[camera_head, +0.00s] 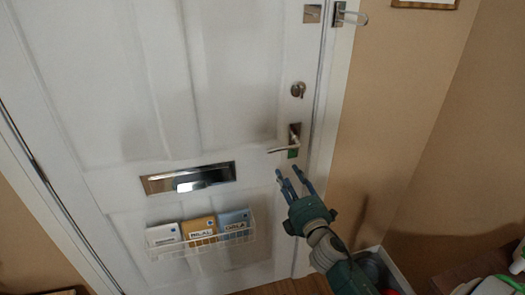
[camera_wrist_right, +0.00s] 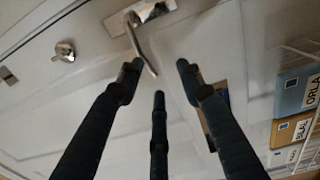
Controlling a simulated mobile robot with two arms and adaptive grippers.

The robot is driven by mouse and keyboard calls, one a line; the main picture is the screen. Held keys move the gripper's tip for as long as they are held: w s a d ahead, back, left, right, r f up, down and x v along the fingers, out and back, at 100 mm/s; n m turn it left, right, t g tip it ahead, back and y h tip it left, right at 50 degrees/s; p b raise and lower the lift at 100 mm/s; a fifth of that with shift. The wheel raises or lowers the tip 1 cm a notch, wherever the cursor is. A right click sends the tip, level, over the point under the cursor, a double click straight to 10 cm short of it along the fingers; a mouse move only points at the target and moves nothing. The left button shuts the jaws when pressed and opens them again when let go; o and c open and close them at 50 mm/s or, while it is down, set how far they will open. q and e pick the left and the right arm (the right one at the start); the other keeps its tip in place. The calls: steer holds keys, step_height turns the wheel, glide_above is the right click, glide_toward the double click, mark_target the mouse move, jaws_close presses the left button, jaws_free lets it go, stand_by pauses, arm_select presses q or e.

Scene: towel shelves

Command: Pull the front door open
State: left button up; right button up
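The white front door (camera_head: 130,90) fills most of the head view and stands closed in its frame. Its silver lever handle (camera_head: 288,146) is on the right side, pointing left. My right gripper (camera_head: 288,177) is open and empty just below the handle, with its fingers pointing up toward it. In the right wrist view the handle (camera_wrist_right: 142,42) shows beyond the fingertips, its lever reaching between two of the fingers (camera_wrist_right: 158,85). I see a gap and cannot tell whether any finger touches it. My left gripper is not in view.
A lock knob (camera_head: 298,89) sits above the handle and a silver mail slot (camera_head: 188,178) lies to the left. A wire rack (camera_head: 202,241) with several labelled boxes hangs on the lower door. A door guard (camera_head: 347,16) is at the top right. An open box (camera_head: 378,268) stands at lower right.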

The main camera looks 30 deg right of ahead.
mark_target(278, 149)
steer(key=shift+n+t, duration=0.3)
steer(key=shift+t, duration=0.1)
steer(key=w+r, duration=0.1)
steer(key=w, duration=0.2)
steer(key=w+d+r+p, duration=0.1)
steer(key=w, duration=0.2)
steer(key=w+d+r, duration=0.1)
steer(key=w, duration=0.2)
steer(key=shift+w+r+p, duration=0.35)
steer(key=shift+w, duration=0.05)
steer(key=shift+w+d, duration=0.15)
steer(key=shift+w, duration=0.3)
jaws_close()
